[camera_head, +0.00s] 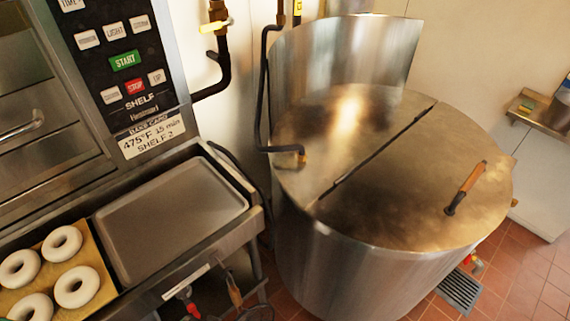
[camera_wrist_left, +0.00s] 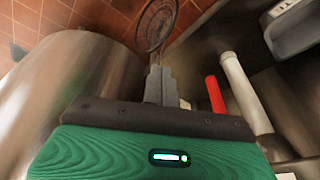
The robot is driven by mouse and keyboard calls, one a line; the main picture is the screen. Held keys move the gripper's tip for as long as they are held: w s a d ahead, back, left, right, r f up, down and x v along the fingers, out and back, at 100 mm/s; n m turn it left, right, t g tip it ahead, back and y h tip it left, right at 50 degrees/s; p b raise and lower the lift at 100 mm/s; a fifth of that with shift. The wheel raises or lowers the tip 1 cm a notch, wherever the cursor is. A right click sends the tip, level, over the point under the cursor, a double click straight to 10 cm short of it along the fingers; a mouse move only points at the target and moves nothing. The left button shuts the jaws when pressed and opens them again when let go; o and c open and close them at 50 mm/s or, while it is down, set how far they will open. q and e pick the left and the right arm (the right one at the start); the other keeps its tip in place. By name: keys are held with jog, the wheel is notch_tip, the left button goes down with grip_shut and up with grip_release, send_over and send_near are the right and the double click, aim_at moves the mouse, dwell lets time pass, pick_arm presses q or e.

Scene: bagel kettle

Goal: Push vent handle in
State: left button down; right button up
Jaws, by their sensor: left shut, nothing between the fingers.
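My left gripper (camera_wrist_left: 158,84) is shut and empty in the wrist view, its grey fingertips together. A red rod-shaped handle (camera_wrist_left: 215,93) is just right of the fingers, apart from them in the picture, next to a white pipe (camera_wrist_left: 238,85). A small red piece (camera_head: 193,310) shows under the oven's front ledge in the head view. I cannot tell which of these parts is the vent handle, and none is labelled as such. Neither gripper shows in the head view.
The steel kettle (camera_head: 330,262) stands right of the oven, its lid closed with a wooden handle (camera_head: 466,187). A wire skimmer (camera_wrist_left: 158,25) hangs beyond my left fingers. A tray (camera_head: 175,215) and a board of bagels (camera_head: 98,262) are on the ledge.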

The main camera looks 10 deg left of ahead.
pick_arm(q)
jog(key=s+f, duration=0.4)
jog(key=f, duration=0.8)
jog(key=s+a+f+g, duration=0.1)
jog(key=s+a+f, duration=0.1)
jog(key=s+f, duration=0.6)
jog(key=s+a+f, duration=0.2)
jog(key=s+f, duration=0.7)
jog(key=shift+s+g, duration=0.35)
jog(key=shift+g, duration=0.05)
